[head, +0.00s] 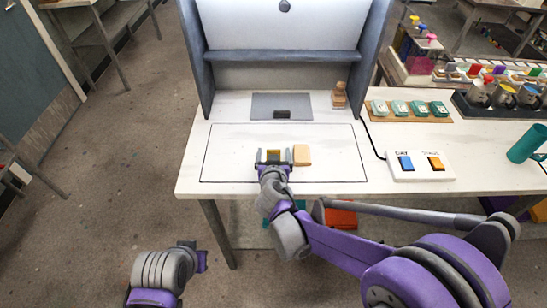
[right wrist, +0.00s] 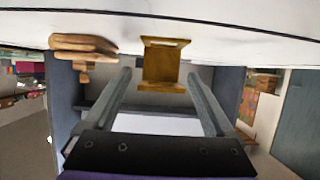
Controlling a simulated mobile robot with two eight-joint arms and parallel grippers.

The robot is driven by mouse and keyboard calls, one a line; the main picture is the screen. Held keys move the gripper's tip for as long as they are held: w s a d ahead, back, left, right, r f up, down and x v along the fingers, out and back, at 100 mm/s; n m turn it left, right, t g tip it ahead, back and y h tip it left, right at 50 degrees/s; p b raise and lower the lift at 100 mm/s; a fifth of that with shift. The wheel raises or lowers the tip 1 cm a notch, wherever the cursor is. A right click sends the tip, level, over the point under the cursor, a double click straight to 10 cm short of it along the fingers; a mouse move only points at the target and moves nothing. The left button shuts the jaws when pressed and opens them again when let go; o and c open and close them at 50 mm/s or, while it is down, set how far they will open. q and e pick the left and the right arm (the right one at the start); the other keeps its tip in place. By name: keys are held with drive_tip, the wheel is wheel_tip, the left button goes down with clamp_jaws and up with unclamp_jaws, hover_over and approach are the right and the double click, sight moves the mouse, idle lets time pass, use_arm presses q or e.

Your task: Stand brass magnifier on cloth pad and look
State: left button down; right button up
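The brass magnifier (head: 273,155) stands on the white worktop, inside the thin dark outline. In the right wrist view the brass magnifier (right wrist: 164,62) shows as a spool-like piece between the ends of the two fingers. My right gripper (head: 274,156) is open, with a finger on each side of it; a narrow gap shows on the left, and I cannot tell about contact on the right. A tan, layered block (head: 302,154), perhaps the folded cloth pad, lies just right of the gripper; it also shows in the right wrist view (right wrist: 80,45).
A grey booth with a shelf (head: 283,56) stands at the back, with a grey plate (head: 262,104) bearing a small dark item. A wooden figure (head: 340,95) stands beside it. A two-button panel (head: 420,166), a tray of teal items (head: 408,110) and a teal mug (head: 526,144) are at right.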

clamp_jaws()
